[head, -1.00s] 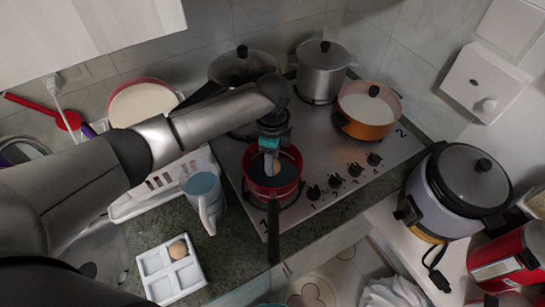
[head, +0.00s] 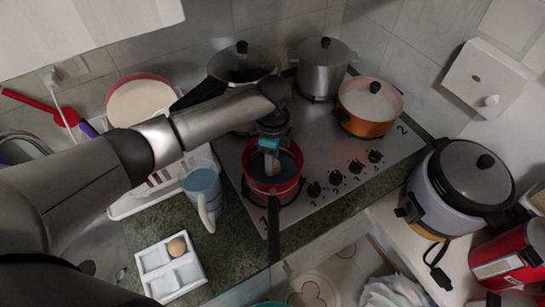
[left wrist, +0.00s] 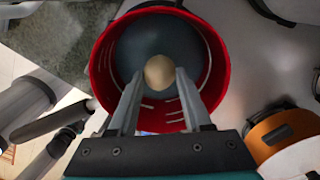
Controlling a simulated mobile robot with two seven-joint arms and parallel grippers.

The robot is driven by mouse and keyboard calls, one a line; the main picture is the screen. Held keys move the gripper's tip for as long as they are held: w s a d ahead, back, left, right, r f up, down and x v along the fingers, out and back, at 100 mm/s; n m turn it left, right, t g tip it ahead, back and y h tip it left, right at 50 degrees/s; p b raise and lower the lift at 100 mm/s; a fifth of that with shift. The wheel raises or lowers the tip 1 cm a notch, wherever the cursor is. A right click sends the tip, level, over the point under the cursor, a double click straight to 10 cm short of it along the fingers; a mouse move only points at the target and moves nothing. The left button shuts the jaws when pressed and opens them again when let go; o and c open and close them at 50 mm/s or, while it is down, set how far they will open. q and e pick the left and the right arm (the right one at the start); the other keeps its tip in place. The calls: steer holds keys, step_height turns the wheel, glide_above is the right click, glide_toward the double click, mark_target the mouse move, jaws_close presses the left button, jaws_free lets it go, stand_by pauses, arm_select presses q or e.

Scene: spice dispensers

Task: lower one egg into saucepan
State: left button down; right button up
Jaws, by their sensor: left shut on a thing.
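A red saucepan (head: 258,187) with a dark handle stands on the front left of the stove and holds bluish liquid. My left gripper (head: 271,170) reaches down into the saucepan's opening. In the left wrist view, its fingers (left wrist: 160,82) are shut on a pale egg (left wrist: 159,70). The egg is inside the red rim (left wrist: 219,75), over or in the liquid; I cannot tell if it touches the bottom. In the head view the held egg is hardly visible. Another brown egg (head: 177,247) sits in a white egg tray (head: 189,285) on the counter. My right gripper is not in view.
An orange pot (head: 365,127), a steel pot (head: 322,82) and a dark pan (head: 222,74) occupy the other burners. A blue jug (head: 203,182) stands left of the saucepan. A rice cooker (head: 440,210) is at the right.

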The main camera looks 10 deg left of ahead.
arm_select(q)
steer(key=shift+f+b, duration=0.5)
steer(key=shift+f, duration=0.3)
stand_by(0.4)
steer(key=shift+c, duration=1.3)
jaws_free()
step_height(320, 180, up, 15)
steer(key=shift+r+p, duration=0.15)
steer(key=shift+p, duration=0.15)
steer(key=shift+s, duration=0.1)
